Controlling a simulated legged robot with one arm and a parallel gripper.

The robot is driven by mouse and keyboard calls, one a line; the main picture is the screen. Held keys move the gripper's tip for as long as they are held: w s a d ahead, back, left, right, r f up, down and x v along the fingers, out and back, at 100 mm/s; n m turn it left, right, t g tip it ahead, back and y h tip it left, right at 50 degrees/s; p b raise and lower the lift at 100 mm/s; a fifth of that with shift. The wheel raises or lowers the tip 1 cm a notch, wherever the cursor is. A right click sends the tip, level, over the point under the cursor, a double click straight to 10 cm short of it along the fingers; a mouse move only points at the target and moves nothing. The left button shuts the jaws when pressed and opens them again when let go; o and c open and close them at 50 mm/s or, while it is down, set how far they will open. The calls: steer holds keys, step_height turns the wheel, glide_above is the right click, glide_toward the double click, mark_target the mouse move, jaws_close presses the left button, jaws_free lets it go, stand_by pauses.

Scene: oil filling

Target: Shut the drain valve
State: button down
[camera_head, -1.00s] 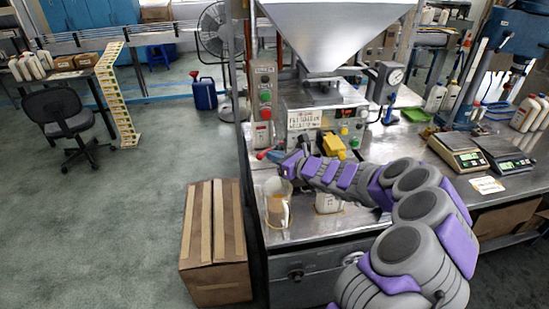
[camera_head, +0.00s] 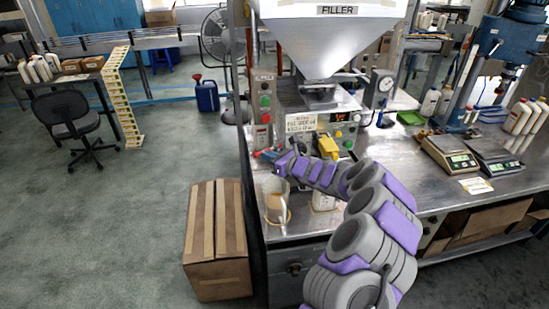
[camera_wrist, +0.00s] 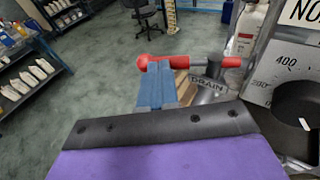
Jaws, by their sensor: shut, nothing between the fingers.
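The drain valve's red lever (camera_wrist: 172,58) lies roughly level across the upper middle of the wrist view, with a red ball at its left end. Its stem carries a "DRAIN" tag (camera_wrist: 208,86). My gripper (camera_wrist: 158,70) is shut and empty; its blue fingertips overlap the lever near the ball end, and I cannot tell whether they touch it. In the head view the red lever (camera_head: 264,153) shows just left of my gripper (camera_head: 281,157), at the filler's front left. The valve body is mostly hidden by my arm.
A clear jug (camera_head: 276,205) stands below the valve on the steel bench (camera_head: 300,232). A white bottle (camera_head: 323,201) stands right of it. The control panel (camera_head: 318,125) and hopper (camera_head: 330,45) rise behind. A cardboard box (camera_head: 216,235) stands on the floor left.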

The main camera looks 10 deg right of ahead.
steer(key=shift+w+a, duration=0.95)
steer(key=shift+a, duration=0.05)
steer(key=shift+w, duration=0.1)
stand_by(0.3)
